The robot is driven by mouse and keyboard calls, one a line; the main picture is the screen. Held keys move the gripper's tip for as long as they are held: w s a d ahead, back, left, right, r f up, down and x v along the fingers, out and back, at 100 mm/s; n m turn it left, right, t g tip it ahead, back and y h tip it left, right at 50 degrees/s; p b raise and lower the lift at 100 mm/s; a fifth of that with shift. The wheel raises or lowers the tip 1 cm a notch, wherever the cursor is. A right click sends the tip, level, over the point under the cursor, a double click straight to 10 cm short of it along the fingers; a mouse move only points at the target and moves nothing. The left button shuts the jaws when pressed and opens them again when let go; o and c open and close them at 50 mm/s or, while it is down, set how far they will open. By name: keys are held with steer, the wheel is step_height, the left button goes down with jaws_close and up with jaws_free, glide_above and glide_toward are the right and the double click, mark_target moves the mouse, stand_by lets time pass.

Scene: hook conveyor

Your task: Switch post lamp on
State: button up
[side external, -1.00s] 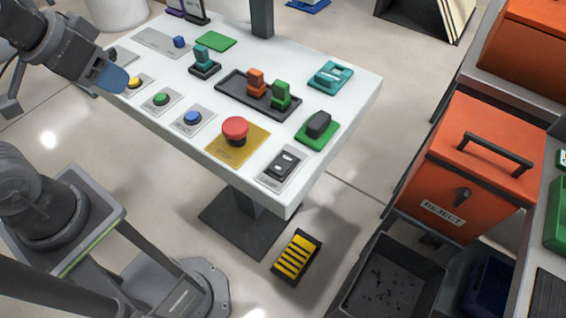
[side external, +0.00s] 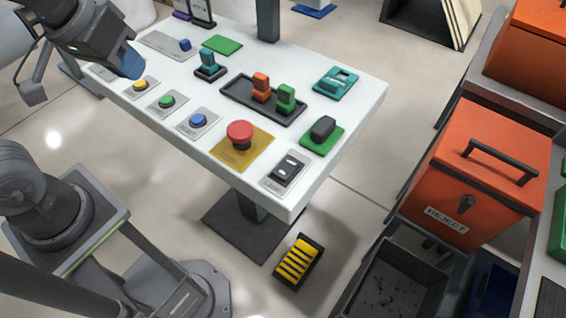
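A dark rocker switch (side external: 287,171) sits on a light plate at the near right corner of the white table (side external: 345,105). Its small label is too blurred to read surely. A dark post (side external: 268,20) stands at the table's far edge; its top is out of view, and no lamp shows. My gripper (side external: 130,63), with blue fingertips, is over the table's left end, behind the yellow button (side external: 140,84) and far from the switch. It holds nothing that I can see. The angle hides whether its fingers are apart.
Green (side external: 167,101), blue (side external: 198,120) and large red (side external: 240,132) buttons line the near edge. Behind them stand a teal lever (side external: 208,64), a black tray (side external: 238,88) with orange and green handles, and a black knob (side external: 322,128) on a green plate.

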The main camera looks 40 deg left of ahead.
steer(key=w+d+n+g, duration=0.1)
steer(key=w+d+n, duration=0.1)
steer(key=w+d+n+g, duration=0.1)
steer(key=w+d+n, duration=0.2)
steer(key=w+d+n+g, duration=0.1)
steer(key=w+d+n, duration=0.1)
steer(key=d, duration=0.1)
steer(key=shift+w+d+r, duration=0.2)
steer(key=shift+w+d, duration=0.05)
steer(key=shift+w, duration=0.05)
jaws_close()
steer(key=n+g, duration=0.4)
steer(key=n, duration=0.5)
glide_above(281, 175)
steer(key=w, duration=0.3)
step_height(281, 175, down, 6)
steer(key=shift+s, duration=0.2)
steer(key=f, duration=0.4)
steer(key=s+f, duration=0.1)
steer(key=f, duration=0.4)
steer(key=s+f, duration=0.1)
steer(key=f, duration=0.3)
steer(key=shift+f, duration=0.35)
steer(key=shift+s+t, duration=0.1)
steer(key=shift+t, duration=0.2)
